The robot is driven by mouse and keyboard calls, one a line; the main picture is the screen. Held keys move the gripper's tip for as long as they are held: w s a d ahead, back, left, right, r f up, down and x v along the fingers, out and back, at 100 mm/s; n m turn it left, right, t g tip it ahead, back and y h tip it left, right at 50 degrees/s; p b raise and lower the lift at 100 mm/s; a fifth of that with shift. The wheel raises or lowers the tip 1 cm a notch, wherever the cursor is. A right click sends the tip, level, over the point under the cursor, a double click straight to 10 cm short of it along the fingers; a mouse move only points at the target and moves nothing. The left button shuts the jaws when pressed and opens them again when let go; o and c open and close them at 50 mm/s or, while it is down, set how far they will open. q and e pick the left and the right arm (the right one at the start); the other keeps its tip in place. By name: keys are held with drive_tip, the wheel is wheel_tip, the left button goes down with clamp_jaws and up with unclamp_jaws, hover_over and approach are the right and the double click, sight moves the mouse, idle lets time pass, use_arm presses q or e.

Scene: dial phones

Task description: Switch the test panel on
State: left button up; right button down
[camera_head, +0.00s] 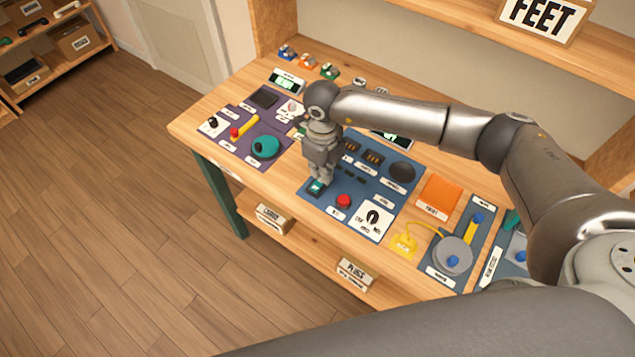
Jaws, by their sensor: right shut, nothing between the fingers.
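The test panel is a blue mat (345,224) on the wooden bench, with a red round button (344,201), a white dial plate with a black knob (373,217) and dark sockets (372,157). A small teal switch (315,188) sits at its front left corner. My right gripper (318,184) points down with its fingertips shut right at the teal switch. I cannot tell whether they touch it. The gripper and wrist hide the panel's back left part. My left gripper is not in view.
A purple mat (232,158) with a teal round part (265,147) lies left of the panel. An orange block (439,196) and a grey disc (453,255) lie to the right. A shelf (470,30) runs above the bench's back.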

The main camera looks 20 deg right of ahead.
drive_tip(key=shift+f+b, duration=0.35)
drive_tip(key=shift+f, duration=0.05)
drive_tip(key=shift+r, duration=0.1)
drive_tip(key=shift+r+p, duration=2.05)
drive_tip(key=shift+r, duration=1.45)
drive_tip(key=shift+f, duration=0.1)
